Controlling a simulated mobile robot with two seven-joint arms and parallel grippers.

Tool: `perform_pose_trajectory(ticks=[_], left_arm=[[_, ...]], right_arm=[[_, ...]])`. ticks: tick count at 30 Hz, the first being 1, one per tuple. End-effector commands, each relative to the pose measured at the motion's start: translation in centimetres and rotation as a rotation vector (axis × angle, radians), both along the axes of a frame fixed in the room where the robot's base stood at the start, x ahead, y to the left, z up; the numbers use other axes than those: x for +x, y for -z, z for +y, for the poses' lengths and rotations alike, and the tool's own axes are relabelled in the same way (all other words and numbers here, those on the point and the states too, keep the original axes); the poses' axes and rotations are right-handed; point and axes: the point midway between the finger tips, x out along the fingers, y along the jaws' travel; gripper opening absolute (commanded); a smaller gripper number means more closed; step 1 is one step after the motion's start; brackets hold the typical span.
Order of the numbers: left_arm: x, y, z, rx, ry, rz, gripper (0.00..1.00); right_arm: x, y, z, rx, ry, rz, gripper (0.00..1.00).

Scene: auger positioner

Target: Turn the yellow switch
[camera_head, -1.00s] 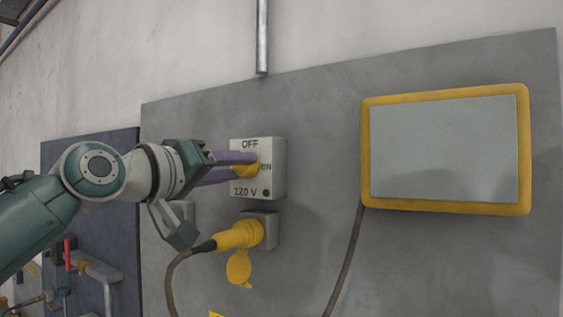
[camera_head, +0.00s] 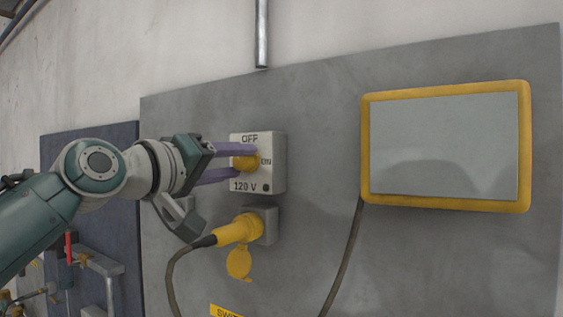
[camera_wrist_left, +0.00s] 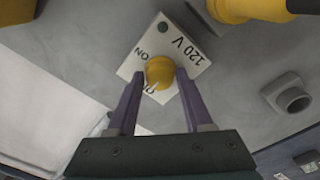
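The yellow switch (camera_head: 245,162) is a round knob on a pale box (camera_head: 271,177) marked OFF, ON and 120 V, fixed to a grey wall panel. My left gripper (camera_head: 243,160) reaches it from the left, with one purple finger above the knob and one below. In the left wrist view the fingers (camera_wrist_left: 160,74) stand either side of the yellow switch (camera_wrist_left: 160,71), with small gaps beside it. The left gripper is open. The fingers partly hide the box's left side, and I cannot tell exactly which mark the switch points to. My right gripper is not in view.
Below the box, a yellow plug (camera_head: 238,231) with a dark cable sits in a grey socket (camera_head: 264,224). A yellow-framed screen (camera_head: 445,205) is on the panel at right. A metal pipe (camera_head: 261,35) comes down above. The panel between box and screen is clear.

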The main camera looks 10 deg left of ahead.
Motion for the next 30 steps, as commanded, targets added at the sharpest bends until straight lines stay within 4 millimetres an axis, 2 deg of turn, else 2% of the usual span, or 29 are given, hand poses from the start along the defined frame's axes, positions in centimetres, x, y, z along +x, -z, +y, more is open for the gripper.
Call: perform_pose_trajectory(ticks=[1, 5, 13, 17, 30], left_arm=[[0.0, 0.0, 0.0, 0.001, 0.000, 0.000, 0.57], [0.0, 0.0, 0.0, 0.001, 0.000, 0.000, 0.72], [-0.1, 0.1, 0.0, 0.003, 0.000, -0.001, 0.72], [-0.8, 0.2, 0.3, 0.001, 0.000, -0.002, 0.72], [-7.1, 0.8, 2.6, 0.005, -0.002, -0.003, 0.72]], right_arm=[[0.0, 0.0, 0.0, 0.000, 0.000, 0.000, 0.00], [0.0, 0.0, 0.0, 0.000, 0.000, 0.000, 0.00], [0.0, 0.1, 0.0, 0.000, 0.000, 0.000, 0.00], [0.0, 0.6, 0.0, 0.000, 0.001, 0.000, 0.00], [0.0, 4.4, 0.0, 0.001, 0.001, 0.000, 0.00]])
